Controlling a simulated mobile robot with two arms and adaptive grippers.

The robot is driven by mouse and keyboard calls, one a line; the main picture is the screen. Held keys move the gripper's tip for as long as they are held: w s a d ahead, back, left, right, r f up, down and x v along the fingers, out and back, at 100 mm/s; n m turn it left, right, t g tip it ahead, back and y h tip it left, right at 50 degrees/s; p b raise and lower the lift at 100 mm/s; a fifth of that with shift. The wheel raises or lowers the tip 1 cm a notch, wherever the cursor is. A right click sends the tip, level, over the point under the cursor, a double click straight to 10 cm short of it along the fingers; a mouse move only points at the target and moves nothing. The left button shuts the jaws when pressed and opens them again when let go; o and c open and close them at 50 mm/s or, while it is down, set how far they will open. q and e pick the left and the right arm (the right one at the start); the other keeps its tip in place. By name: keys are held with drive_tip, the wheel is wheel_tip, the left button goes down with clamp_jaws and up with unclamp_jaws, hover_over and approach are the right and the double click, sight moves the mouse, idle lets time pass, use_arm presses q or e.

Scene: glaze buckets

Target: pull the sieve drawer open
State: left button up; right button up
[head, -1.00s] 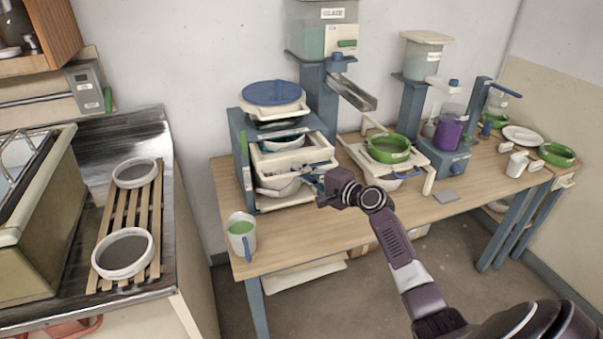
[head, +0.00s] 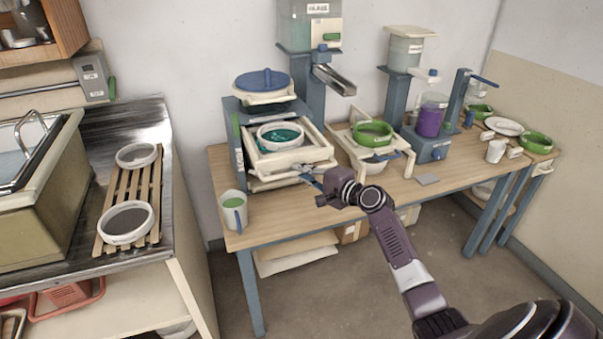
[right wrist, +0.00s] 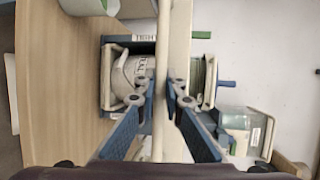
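The sieve drawer (head: 303,158) is a cream frame standing well out from the blue rack (head: 239,155) on the wooden table. A white round sieve (head: 264,145) with teal glaze sits in it, in clear view. My right gripper (head: 311,180) is at the drawer's front, its blue fingers partly hidden by my wrist. In the right wrist view, the two fingers of my right gripper (right wrist: 161,101) close from both sides on a cream bar (right wrist: 162,60), which looks like the drawer's front rail. My left gripper is not in view.
A blue-lidded round container (head: 264,80) tops the rack. A white jug (head: 233,212) stands at the table's front left. To the right are a green sieve (head: 371,129) on a cream frame and a purple container (head: 431,118). Floor before the table is clear.

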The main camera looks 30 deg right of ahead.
drive_tip(key=o, duration=0.4)
drive_tip(key=shift+o, duration=0.2)
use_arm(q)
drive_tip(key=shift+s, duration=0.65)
use_arm(e)
drive_tip(key=v, duration=1.2)
